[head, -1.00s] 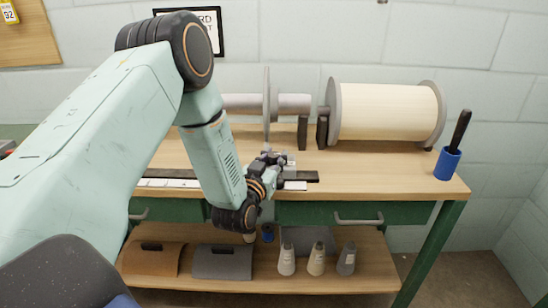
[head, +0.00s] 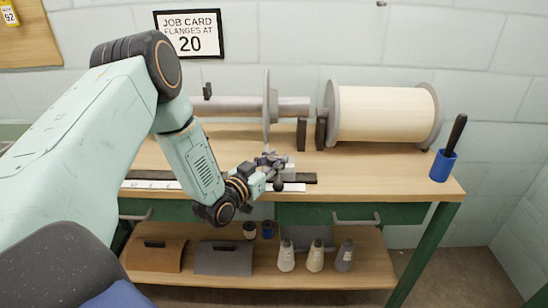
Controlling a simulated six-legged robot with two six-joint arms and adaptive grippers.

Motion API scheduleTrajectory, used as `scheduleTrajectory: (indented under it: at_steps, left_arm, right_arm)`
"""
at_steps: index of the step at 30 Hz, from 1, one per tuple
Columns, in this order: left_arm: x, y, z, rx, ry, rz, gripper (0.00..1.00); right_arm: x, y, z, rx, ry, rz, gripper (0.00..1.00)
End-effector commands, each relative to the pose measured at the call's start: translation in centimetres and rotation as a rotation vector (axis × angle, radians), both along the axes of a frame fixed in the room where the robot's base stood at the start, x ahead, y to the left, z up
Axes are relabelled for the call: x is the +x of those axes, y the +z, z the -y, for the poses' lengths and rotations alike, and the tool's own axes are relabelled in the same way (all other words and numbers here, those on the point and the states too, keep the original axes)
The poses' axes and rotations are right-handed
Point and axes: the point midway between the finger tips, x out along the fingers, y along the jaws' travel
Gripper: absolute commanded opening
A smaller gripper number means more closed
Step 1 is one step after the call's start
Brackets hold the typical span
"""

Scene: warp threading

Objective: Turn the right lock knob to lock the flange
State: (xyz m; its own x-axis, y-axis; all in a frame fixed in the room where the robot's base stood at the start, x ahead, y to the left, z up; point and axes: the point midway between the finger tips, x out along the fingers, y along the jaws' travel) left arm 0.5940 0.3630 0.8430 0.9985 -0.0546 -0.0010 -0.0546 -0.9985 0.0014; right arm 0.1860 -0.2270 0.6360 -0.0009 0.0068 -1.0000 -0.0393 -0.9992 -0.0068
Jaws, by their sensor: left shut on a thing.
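The grey disc flange (head: 267,95) stands upright on the horizontal grey shaft (head: 293,106) above the bench. My left gripper (head: 270,163) is at the front of the bench, just below the flange's lower edge. Its fingers are closed on a small part there, which I take to be the right lock knob; the fingers hide most of it, so its turn angle cannot be read. A dark round piece shows beside the fingers; I cannot tell whether it belongs to the knob or the gripper. My right gripper is out of view.
A cream-wound spool (head: 385,113) and a blue cup (head: 443,166) with a dark handle stand at right. A ruler strip (head: 150,184) runs along the bench front. The job card (head: 190,34) reads 20. Cones (head: 315,257) stand on the lower shelf.

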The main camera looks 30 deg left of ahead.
Motion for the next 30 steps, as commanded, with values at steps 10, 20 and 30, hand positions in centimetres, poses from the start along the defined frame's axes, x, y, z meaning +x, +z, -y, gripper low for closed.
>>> scheduleTrajectory:
  at_steps: [10,20,30]
  left_arm:
    - [0.0,0.0,0.0,0.001,0.0,0.0,0.4]
    - [0.0,0.0,0.0,0.001,0.001,0.0,0.55]
    - [-1.9,-0.1,-0.3,-0.002,0.005,-0.004,0.55]
  right_arm:
    - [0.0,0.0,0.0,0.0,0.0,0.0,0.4]
    - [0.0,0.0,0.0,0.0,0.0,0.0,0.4]
    - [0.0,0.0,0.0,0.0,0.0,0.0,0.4]
